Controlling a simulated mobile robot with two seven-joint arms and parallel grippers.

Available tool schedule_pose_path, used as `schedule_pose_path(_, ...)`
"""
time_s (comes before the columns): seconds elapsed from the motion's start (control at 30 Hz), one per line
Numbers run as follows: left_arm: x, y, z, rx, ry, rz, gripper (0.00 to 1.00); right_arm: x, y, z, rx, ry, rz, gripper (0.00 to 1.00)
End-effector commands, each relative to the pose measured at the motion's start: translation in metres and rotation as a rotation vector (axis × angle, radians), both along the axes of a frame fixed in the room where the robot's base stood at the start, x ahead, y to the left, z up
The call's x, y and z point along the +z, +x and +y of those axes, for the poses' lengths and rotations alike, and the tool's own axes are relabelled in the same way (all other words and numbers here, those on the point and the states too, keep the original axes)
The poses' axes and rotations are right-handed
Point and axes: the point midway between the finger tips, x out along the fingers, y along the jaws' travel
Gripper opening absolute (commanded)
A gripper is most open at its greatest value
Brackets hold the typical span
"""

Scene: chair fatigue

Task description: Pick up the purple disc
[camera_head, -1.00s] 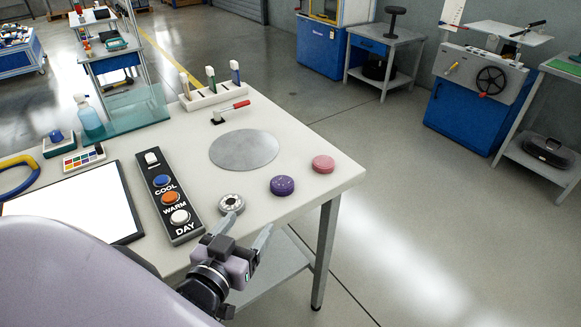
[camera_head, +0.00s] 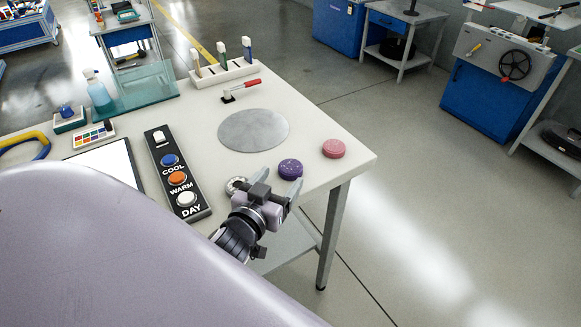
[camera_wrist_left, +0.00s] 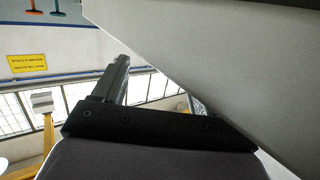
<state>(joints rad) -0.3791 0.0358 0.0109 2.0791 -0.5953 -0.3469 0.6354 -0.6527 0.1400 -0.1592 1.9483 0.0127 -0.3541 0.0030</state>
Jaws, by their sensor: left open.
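The purple disc (camera_head: 290,169) lies on the white table near its right front edge, between a white-and-dark round piece (camera_head: 236,186) and a pink disc (camera_head: 334,148). My left gripper (camera_head: 277,180) is open and empty at the table's front edge, just in front of the purple disc. One finger reaches close to the disc's lower right side; I cannot tell whether it touches. The gripper partly hides the round piece. In the left wrist view the fingers (camera_wrist_left: 158,88) show, with the table's underside above them and no disc in sight. My right gripper is not in view.
A grey round plate (camera_head: 253,130) lies flat behind the discs. A black button panel (camera_head: 178,172) labelled COOL, WARM and DAY is to the left. A rack with several upright tools (camera_head: 222,72) stands at the back. Floor is free right of the table.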

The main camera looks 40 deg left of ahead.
Motion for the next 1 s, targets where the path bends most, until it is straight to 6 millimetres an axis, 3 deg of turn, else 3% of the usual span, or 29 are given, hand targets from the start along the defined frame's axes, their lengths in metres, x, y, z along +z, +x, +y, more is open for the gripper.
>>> schedule_pose_path(0.4,-0.008,0.045,0.01,-0.001,0.002,-0.002,0.72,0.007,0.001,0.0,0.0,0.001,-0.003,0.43)
schedule_pose_path(0.7,-0.01,0.048,0.01,-0.001,0.0,-0.001,0.72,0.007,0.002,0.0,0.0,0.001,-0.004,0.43)
schedule_pose_path(0.87,-0.01,0.048,0.01,-0.001,0.001,-0.001,0.27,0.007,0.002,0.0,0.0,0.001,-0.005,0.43)
schedule_pose_path(1.0,-0.009,0.048,0.01,-0.001,0.0,-0.002,0.27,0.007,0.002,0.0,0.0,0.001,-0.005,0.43)
